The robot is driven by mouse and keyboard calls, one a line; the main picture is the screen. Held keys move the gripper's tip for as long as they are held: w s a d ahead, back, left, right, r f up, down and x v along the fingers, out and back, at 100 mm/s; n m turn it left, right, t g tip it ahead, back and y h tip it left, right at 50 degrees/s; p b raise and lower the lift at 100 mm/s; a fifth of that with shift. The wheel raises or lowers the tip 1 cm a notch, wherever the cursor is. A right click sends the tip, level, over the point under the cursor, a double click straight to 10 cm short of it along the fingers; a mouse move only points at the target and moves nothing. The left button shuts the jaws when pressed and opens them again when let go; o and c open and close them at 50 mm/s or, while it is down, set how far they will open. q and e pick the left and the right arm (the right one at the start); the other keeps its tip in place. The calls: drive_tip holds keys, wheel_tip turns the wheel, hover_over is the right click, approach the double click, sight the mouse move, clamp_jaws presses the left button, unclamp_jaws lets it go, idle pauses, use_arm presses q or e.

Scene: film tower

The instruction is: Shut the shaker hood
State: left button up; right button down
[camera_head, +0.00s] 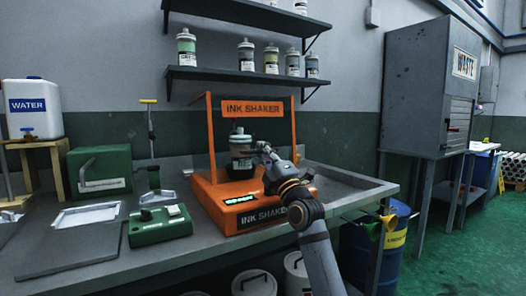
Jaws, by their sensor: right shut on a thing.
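The orange ink shaker (225,205) stands on the metal bench, with an orange post at each side and an orange sign (252,108) between them at the top. A dark ink jar (240,162) with a pale band stands upright on its base between the posts. I cannot make out a separate hood panel in front of the jar. My right gripper (262,153) is at the right side of the jar and is shut on it; the fingertips are small and partly unclear. My right arm hides part of the shaker's right front. My left gripper is out of view.
A green device (160,224) and a grey mat (70,248) lie left of the shaker. A green case (99,170) and a stand (152,150) are behind them. Shelves with ink bottles (247,55) hang above. The steel bench (345,182) is clear to the right.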

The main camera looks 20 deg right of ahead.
drive_tip(key=shift+r, duration=0.15)
drive_tip(key=c, duration=1.7)
unclamp_jaws()
drive_tip(key=shift+s+d, duration=0.1)
drive_tip(key=shift+s, duration=0.05)
drive_tip(key=v, duration=0.4)
drive_tip(key=shift+s+f, duration=0.1)
drive_tip(key=shift+f, duration=0.55)
drive_tip(key=r+v, duration=0.1)
drive_tip(key=v, duration=0.6)
drive_tip(key=shift+s, duration=0.4)
